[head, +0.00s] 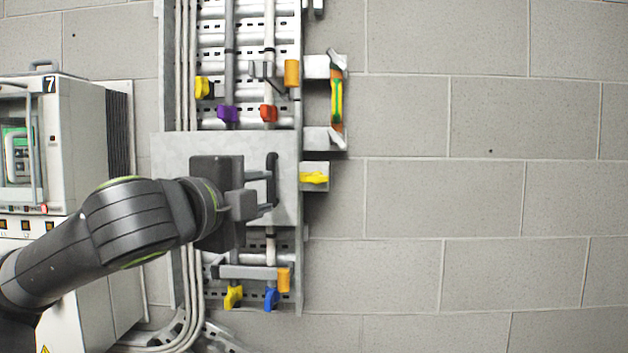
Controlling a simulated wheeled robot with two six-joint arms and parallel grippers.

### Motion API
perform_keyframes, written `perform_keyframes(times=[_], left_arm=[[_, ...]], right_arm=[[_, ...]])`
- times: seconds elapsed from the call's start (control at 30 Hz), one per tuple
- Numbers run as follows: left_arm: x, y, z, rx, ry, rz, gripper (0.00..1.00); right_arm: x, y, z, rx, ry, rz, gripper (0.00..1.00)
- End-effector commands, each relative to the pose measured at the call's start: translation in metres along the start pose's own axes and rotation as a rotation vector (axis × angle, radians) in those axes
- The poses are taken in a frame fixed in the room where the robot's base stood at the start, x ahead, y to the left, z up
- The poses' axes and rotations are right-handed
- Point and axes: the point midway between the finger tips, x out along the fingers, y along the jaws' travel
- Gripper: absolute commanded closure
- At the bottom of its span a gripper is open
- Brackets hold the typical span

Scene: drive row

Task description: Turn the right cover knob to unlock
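A grey cover plate (172,150) sits across the vertical cable rack. It carries a black vertical handle (272,168) near its right side. A yellow knob (314,178) sits on a small bracket just right of the plate and lies roughly horizontal. My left gripper (263,193) is in front of the plate, left of the yellow knob and apart from it in the picture. Its fingers look spread, one above the other, close to the black handle; I cannot tell whether they touch it. My arm and gripper hide the plate's middle and left. My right gripper is not in view.
Yellow (203,87), purple (228,114) and red (268,113) knobs are above the plate; yellow (233,297) and blue (271,299) ones are below. A green-and-orange part (337,100) sits at upper right. A cabinet (75,130) stands left. The block wall at right is clear.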

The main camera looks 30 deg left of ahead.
Motion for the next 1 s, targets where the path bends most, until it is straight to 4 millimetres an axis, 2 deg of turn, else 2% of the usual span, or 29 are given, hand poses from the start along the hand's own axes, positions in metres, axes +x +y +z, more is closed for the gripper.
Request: perform_keyframes(times=[0.1,0.27,1.0], left_arm=[[0.001,-0.003,0.000,0.005,0.000,-0.003,0.66],[0.015,-0.004,-0.001,0.001,0.004,0.000,0.66],[0.104,-0.004,0.000,-0.004,0.002,0.001,0.66]], right_arm=[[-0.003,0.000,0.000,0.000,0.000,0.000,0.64],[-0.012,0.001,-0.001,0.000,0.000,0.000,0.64],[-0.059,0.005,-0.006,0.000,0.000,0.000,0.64]])
